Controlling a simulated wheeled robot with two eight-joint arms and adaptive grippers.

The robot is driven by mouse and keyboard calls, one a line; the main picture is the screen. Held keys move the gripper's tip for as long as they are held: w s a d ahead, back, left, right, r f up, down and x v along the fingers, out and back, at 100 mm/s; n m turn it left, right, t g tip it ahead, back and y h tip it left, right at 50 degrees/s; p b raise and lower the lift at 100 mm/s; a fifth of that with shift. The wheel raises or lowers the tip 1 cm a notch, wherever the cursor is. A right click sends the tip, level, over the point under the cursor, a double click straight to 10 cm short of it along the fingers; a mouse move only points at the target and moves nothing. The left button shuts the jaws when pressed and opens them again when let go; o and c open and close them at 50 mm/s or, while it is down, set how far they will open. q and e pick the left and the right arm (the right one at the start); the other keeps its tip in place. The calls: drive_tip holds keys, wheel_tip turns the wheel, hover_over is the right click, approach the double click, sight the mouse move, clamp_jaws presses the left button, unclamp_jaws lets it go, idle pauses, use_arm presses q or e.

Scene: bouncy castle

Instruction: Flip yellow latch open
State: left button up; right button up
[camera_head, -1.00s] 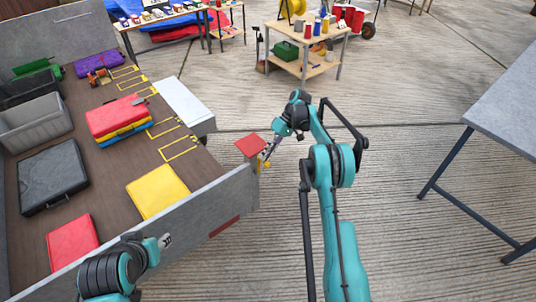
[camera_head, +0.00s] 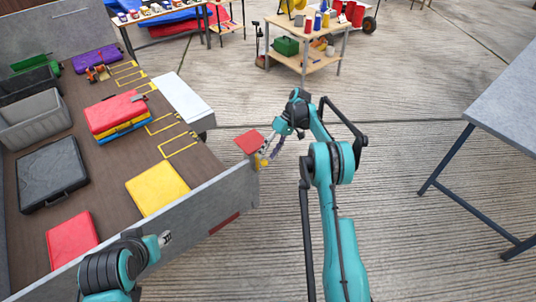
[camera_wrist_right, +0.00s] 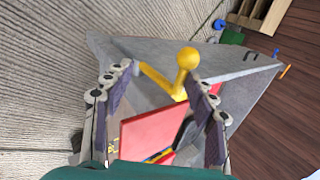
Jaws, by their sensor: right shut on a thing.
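In the right wrist view the latch shows as a yellow bar with a round knob (camera_wrist_right: 187,58). My right gripper (camera_head: 267,157) is at the latch and shut on it, its two fingers on either side of the yellow parts. The exact contact is hard to see. My left gripper (camera_head: 165,239) is over the near part of the panel, mostly hidden by its own arm; its jaws cannot be made out.
The brown bed behind the panel holds a yellow case (camera_head: 158,188), a red case (camera_head: 72,238), a black case (camera_head: 52,174) and grey bins (camera_head: 35,120). A grey table (camera_head: 510,105) stands at the right. The concrete floor between is clear.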

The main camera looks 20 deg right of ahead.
drive_tip(key=v, duration=0.7)
drive_tip(key=shift+c, duration=0.2)
drive_tip(key=s+a+r+m+t+h, duration=0.2)
drive_tip(key=s+a+r, duration=0.1)
drive_tip(key=s+r, duration=0.5)
drive_tip(key=s+a+r+m+t+h, duration=0.1)
drive_tip(key=s+a+r+t+h, duration=0.15)
drive_tip(key=s+r, duration=0.45)
drive_tip(key=s+f+t+h, duration=0.1)
drive_tip(key=s+f+t, duration=0.1)
drive_tip(key=s, duration=0.8)
drive_tip(key=s+a+f+m+t+h, duration=0.1)
drive_tip(key=s+f+t, duration=0.1)
drive_tip(key=s, duration=0.8)
drive_tip(key=shift+a+m+t, duration=0.25)
drive_tip(key=shift+m+t, duration=0.05)
drive_tip(key=shift+t, duration=0.45)
drive_tip(key=shift+a, duration=0.1)
